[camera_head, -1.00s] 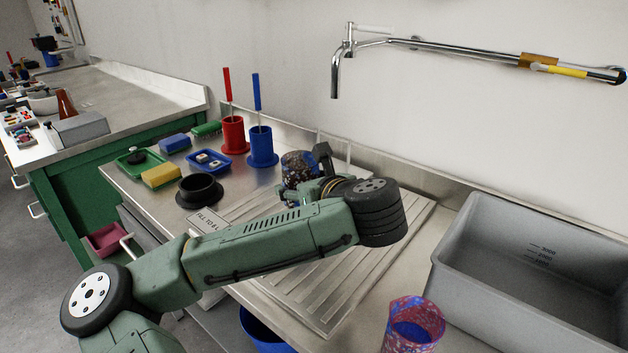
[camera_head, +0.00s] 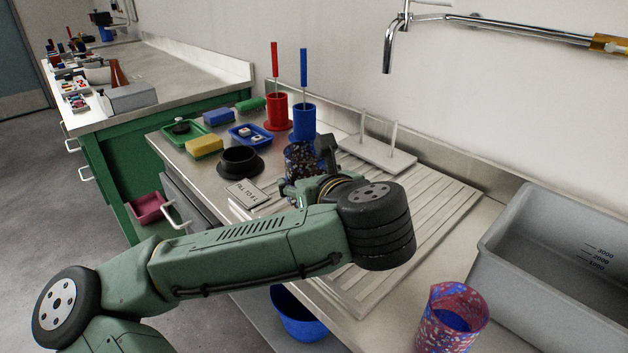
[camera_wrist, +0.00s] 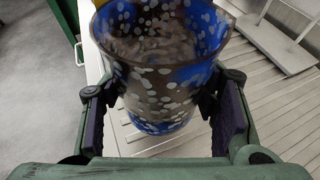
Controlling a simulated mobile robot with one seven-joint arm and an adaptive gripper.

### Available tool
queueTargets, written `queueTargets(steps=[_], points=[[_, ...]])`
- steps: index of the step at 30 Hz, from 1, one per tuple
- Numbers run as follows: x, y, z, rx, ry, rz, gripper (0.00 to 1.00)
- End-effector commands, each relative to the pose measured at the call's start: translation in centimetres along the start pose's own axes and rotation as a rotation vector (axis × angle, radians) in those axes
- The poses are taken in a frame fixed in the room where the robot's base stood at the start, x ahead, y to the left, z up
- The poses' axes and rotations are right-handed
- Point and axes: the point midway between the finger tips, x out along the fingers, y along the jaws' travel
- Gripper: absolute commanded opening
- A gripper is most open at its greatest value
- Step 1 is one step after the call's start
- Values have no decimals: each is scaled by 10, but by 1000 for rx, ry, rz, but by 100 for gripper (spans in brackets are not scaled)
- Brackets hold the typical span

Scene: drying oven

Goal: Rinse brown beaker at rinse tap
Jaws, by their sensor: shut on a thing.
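The brown beaker (camera_head: 302,158), speckled brown and blue with pale spots, is over the left end of the ribbed drainboard. It fills the middle of the wrist view (camera_wrist: 165,68), its rim toward the top. My gripper (camera_wrist: 163,112) is shut on it, one finger on each side. My arm partly hides the beaker in the head view. I cannot tell whether its base touches the drainboard. The chrome rinse tap (camera_head: 388,52) hangs from the wall at the upper right, well apart from the beaker.
A red-and-blue speckled beaker (camera_head: 452,320) stands at the front edge beside the grey basin (camera_head: 555,275). A pegged white rack (camera_head: 378,153) stands behind the drainboard. Brush holders (camera_head: 303,120), sponges (camera_head: 204,146) and a black bowl (camera_head: 240,160) crowd the left. The drainboard's right part (camera_head: 440,205) is clear.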

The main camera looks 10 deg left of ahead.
Motion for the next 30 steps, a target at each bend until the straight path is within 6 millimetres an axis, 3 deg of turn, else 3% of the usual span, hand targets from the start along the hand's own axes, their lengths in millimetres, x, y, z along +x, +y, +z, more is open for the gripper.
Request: queueTargets(steps=[15, 25, 30], points=[[-18, 5, 37, 0, -2, 0, 14], [-17, 5, 36, 1, -2, 0, 14], [-27, -6, 35, 8, -5, -1, 14]])
